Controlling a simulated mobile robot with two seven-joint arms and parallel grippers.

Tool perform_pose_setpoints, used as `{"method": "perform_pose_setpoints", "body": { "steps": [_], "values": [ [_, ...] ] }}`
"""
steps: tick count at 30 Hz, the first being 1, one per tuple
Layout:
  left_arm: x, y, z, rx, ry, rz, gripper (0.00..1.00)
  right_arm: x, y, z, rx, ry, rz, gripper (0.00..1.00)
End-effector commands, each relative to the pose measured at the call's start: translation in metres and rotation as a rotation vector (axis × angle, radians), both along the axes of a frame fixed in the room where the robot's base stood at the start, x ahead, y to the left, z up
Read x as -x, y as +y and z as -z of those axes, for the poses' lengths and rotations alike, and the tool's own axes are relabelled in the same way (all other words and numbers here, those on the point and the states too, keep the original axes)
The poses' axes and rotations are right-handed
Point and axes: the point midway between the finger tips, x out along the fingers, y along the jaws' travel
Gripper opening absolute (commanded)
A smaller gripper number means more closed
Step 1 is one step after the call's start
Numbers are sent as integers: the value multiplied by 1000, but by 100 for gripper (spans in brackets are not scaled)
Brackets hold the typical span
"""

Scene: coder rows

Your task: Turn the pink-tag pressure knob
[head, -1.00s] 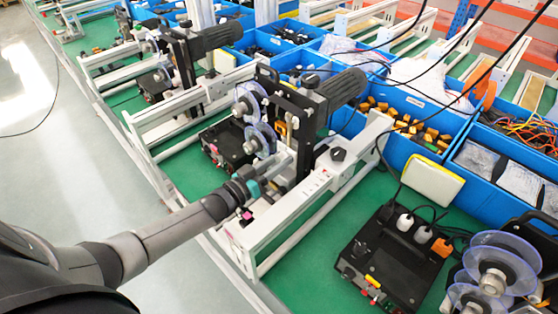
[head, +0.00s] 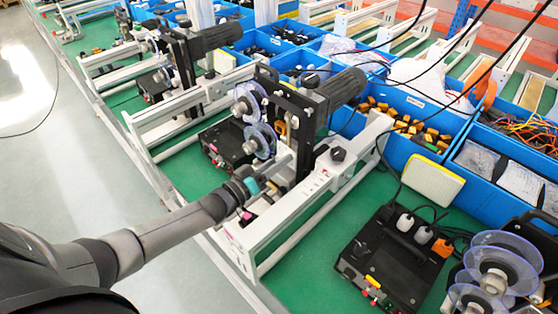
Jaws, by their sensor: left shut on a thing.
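My left gripper (head: 254,184) reaches in from the lower left to the near side of the middle coder (head: 290,125). It is shut at the end of a pale metal cylinder (head: 277,169), by a teal part. The knob in its jaws is mostly hidden by my wrist and fingers, so its turn angle cannot be read. A small pink tag (head: 247,215) shows just below the gripper, partly covered. My right gripper is not in view.
A white metal frame (head: 300,205) runs close beside the gripper, with a black knob (head: 338,154) on top. Clear plastic reels (head: 259,140) stand just above. A black control box (head: 385,255) is at the right. Blue bins (head: 485,130) line the back. Green bench (head: 300,285) shows bare in front.

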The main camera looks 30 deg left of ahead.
Motion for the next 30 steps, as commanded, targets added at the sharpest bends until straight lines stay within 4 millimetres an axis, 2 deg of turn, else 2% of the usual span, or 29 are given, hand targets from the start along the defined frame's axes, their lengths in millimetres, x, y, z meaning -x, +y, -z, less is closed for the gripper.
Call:
{"method": "perform_pose_setpoints", "body": {
  "steps": [2, 3, 10, 25, 30],
  "values": [
    [-1, 0, -1, 2, -3, -1, 0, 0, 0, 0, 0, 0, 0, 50],
    [-1, 0, -1, 2, -3, -1, 42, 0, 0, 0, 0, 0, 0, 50],
    [0, 0, -1, 1, -2, 0, 68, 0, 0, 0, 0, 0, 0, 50],
    [0, 0, 0, -4, -2, -1, 68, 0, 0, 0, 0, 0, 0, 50],
    [0, 0, 0, -73, -26, -1, 68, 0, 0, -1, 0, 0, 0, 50]
  ]
}}
